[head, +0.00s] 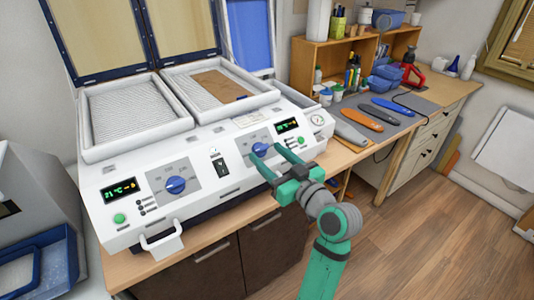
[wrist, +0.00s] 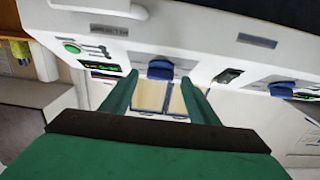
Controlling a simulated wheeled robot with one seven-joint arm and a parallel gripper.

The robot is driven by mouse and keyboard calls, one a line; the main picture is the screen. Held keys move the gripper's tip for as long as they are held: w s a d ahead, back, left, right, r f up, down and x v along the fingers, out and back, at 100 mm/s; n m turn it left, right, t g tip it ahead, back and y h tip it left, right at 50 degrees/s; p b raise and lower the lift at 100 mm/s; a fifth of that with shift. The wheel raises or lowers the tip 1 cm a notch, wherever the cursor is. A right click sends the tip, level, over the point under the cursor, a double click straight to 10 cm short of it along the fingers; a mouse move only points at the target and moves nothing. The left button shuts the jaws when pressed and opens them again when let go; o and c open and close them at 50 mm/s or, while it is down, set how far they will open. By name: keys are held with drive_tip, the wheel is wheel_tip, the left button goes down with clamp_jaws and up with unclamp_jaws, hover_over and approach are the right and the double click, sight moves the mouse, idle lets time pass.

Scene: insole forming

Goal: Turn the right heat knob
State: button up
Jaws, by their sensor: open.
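The right heat knob (head: 260,149) is a blue dial on the front panel of the white forming machine (head: 217,196). In the wrist view the knob (wrist: 160,69) lies beyond and between the two spread fingers of my gripper (wrist: 158,85). I cannot tell whether the fingers touch it. The left heat knob (head: 176,185) also shows at the edge of the wrist view (wrist: 282,88).
A black switch (head: 221,165) sits between the knobs. A right display (head: 287,126) and green button (head: 301,140) are close to my gripper. A white handle (head: 162,240) juts from the machine's lower left front. Colored insoles (head: 359,118) lie on the bench at right. The floor at right is clear.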

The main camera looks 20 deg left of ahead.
drive_tip(key=shift+w+a, duration=0.4)
drive_tip(key=shift+a, duration=0.15)
drive_tip(key=c, duration=1.1)
drive_tip(key=shift+o, duration=0.3)
drive_tip(key=shift+m+t, duration=0.3)
drive_tip(key=m+t+h, duration=0.1)
drive_tip(key=m, duration=0.1)
drive_tip(key=m+t+h, duration=0.1)
drive_tip(key=m, duration=0.1)
drive_tip(key=m+h, duration=0.1)
drive_tip(key=h, duration=0.1)
drive_tip(key=shift+s+a+m+t, duration=0.35)
drive_tip(key=shift+a+m+t, duration=0.05)
drive_tip(key=shift+s+a+r+m+t+h, duration=0.1)
drive_tip(key=shift+m+t+h, duration=0.15)
drive_tip(key=shift+m+h, duration=1)
drive_tip(key=shift+a+r+m+t+h, duration=0.1)
drive_tip(key=shift+m+t+h, duration=0.15)
drive_tip(key=shift+m+h, duration=0.95)
drive_tip(key=shift+m, duration=0.35)
drive_tip(key=o, duration=1)
